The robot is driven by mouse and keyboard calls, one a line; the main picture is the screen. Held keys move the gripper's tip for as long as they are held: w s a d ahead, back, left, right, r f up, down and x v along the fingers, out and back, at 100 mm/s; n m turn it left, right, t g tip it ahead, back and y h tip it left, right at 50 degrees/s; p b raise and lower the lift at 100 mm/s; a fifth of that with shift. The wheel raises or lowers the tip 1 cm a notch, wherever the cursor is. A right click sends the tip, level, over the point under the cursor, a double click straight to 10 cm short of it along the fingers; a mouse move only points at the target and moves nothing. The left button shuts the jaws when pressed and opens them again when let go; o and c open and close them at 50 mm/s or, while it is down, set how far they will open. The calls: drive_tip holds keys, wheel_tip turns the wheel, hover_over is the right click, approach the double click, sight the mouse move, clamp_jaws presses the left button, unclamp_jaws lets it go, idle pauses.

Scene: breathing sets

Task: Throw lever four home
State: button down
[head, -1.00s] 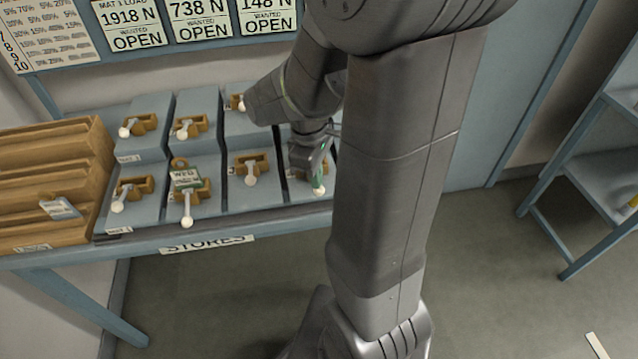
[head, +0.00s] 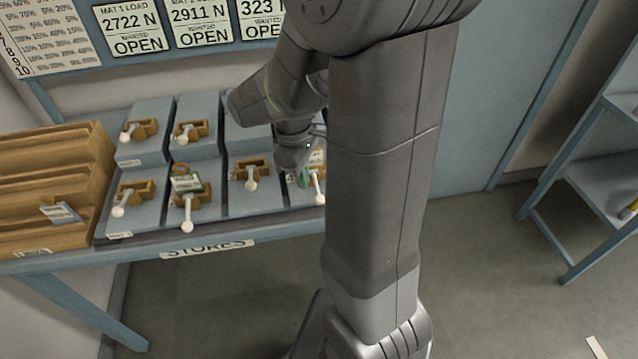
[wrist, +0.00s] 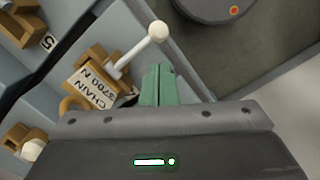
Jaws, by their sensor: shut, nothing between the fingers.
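The lever in the front row at far right (head: 317,184) has a white ball knob on a tan bracket, and its handle points toward the bench's front edge. A mark like a 4 beside it is hard to read. In the wrist view this lever (wrist: 133,54) has a tag reading CHAIN on its bracket. My gripper (head: 303,178) is just left of the handle in the head view. In the wrist view its green fingertips (wrist: 158,80) are shut together and empty, close beside the handle, with a small gap showing. My arm hides part of the back row.
Several other levers stand on grey blocks, including one (head: 251,175) to the left and a tagged one (head: 187,205). A wooden rack (head: 50,180) stands at far left. Load boards (head: 130,30) hang above. A grey-blue shelf (head: 590,170) stands right, beyond clear floor.

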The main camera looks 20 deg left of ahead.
wheel_tip(320, 180, up, 13)
drive_tip(key=a, duration=0.1)
drive_tip(key=shift+a, duration=0.1)
idle(0.6)
drive_tip(key=p, duration=0.1)
hover_over(317, 195)
wheel_tip(317, 195, down, 11)
drive_tip(key=shift+f, duration=0.1)
drive_tip(key=shift+a, duration=0.1)
idle(0.4)
